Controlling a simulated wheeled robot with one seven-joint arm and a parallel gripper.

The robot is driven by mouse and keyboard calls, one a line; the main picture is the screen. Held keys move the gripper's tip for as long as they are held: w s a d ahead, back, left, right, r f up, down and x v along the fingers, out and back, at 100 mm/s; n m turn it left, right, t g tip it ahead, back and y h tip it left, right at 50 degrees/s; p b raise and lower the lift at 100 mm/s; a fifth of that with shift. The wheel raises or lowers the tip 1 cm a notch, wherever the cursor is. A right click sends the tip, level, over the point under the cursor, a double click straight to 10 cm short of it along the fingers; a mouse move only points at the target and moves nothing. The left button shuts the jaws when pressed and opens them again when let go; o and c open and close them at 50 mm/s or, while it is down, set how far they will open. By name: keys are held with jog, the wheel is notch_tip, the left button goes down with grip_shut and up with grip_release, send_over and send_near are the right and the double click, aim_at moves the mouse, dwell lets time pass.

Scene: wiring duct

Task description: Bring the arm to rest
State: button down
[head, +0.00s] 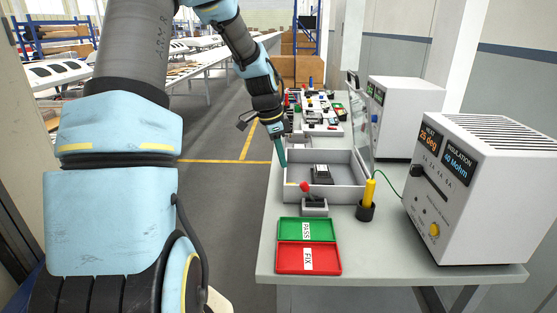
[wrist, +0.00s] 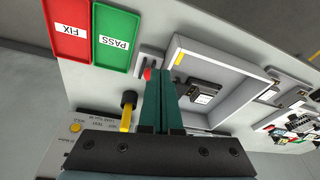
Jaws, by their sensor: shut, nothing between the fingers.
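My gripper (head: 281,152) points down at the left rim of a grey open box on the bench, in the head view. In the wrist view its two green fingers (wrist: 163,98) lie side by side, shut with nothing between them. They cover part of the box's near wall in that view. My arm reaches out over the aisle side of the bench and bends down to the gripper. I cannot tell whether the fingertips touch the box.
The grey box (head: 348,192) holds a dark device (head: 322,174). Nearby are a red-knobbed switch (head: 314,205), a yellow-handled tool in a black holder (head: 367,205), a green PASS tray (head: 306,230), a red FIX tray (head: 308,258) and a white tester (head: 475,190). The aisle floor (head: 215,205) is clear.

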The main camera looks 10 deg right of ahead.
jog(key=s+a+r+n+t+y, duration=0.1)
jog(key=s+a+n+y, duration=0.1)
jog(key=s+a+n, duration=1.4)
jog(key=shift+s+a+r+y+b, duration=0.15)
jog(key=shift+s+a+y+b, duration=0.2)
jog(key=shift+s+a, duration=0.85)
